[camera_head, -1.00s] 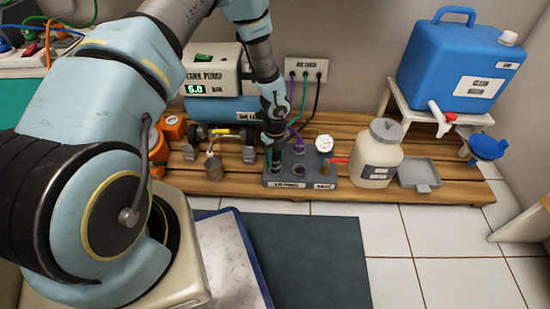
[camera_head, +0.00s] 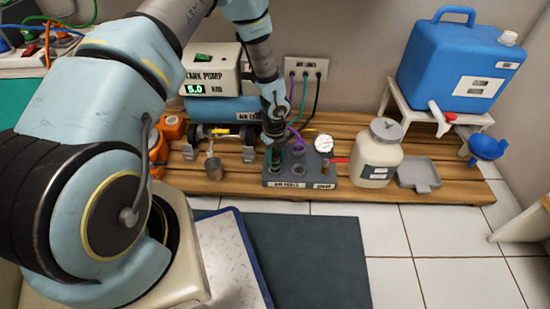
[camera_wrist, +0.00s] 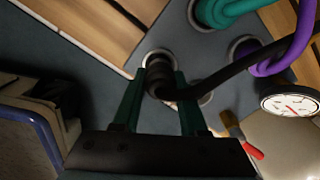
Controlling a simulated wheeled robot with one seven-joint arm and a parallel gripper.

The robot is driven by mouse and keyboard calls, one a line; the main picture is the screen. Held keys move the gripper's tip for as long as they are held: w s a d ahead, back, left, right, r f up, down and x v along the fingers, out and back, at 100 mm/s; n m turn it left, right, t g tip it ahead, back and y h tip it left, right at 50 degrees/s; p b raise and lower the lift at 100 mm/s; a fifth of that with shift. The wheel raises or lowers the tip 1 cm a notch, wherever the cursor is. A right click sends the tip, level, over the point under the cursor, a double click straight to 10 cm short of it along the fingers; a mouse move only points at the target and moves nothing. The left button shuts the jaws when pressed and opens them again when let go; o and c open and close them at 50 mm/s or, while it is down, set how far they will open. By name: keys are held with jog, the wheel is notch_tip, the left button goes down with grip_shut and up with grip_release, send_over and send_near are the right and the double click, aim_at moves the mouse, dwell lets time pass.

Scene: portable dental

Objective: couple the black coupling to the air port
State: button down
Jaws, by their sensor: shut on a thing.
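My gripper (camera_wrist: 158,108) has two green fingers shut on the black coupling (camera_wrist: 157,82), with a black hose running from it to the upper right in the wrist view. The coupling's end is at a silver-ringed port (camera_wrist: 157,54) on the grey block; I cannot tell whether it is seated in it. In the head view my gripper (camera_head: 271,150) points down over the left part of the grey block (camera_head: 317,180); the coupling is too small to make out there. The block's front label is blurred.
A teal hose (camera_wrist: 212,12) and a purple hose (camera_wrist: 268,64) occupy neighbouring ports. A dial gauge (camera_wrist: 292,102) and a red-handled valve (camera_wrist: 240,138) are to the right. A cream jar (camera_head: 376,155) stands right of the block, a metal cup (camera_head: 215,171) left of it.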

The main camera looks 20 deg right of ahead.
aim_at(275, 156)
jog(key=shift+f+b, duration=0.5)
jog(key=shift+f, duration=0.45)
jog(key=shift+c, duration=1.8)
grip_release()
jog(key=shift+r, duration=0.15)
notch_tip(275, 156, up, 11)
jog(key=p, duration=0.4)
